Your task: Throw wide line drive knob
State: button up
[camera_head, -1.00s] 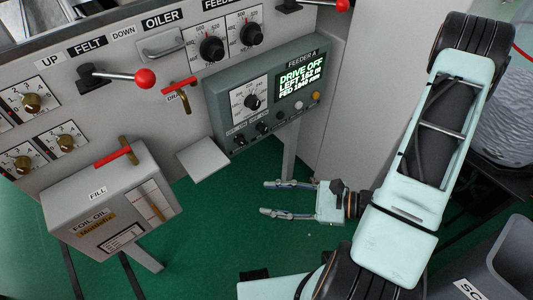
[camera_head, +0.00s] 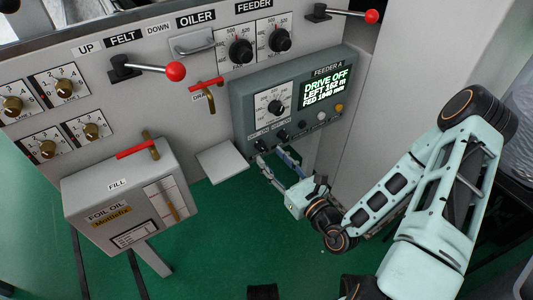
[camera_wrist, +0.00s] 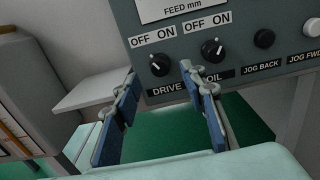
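The grey FEEDER A panel (camera_head: 244,100) has a screen (camera_head: 325,88) reading DRIVE OFF. The black DRIVE knob (camera_head: 261,145) is at its lower left, under OFF and ON labels. In the wrist view the DRIVE knob (camera_wrist: 159,65) appears between and just beyond my fingertips; its white mark seems to point left of upright. The OIL knob (camera_wrist: 211,50) sits right of it, close to my right fingertip. My gripper (camera_head: 273,157) is open and empty, below and in front of the panel's lower edge. Contact with the panel cannot be told.
The black JOG BACK button (camera_wrist: 264,38) and pale JOG FWD button (camera_wrist: 312,27) lie to the right. A grey shelf plate (camera_head: 222,162) juts out left of my gripper. The foil oil box (camera_head: 130,195) stands farther left. Green floor is clear below.

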aim_at(264, 149)
jog(key=shift+x, duration=1.8)
grip_shut()
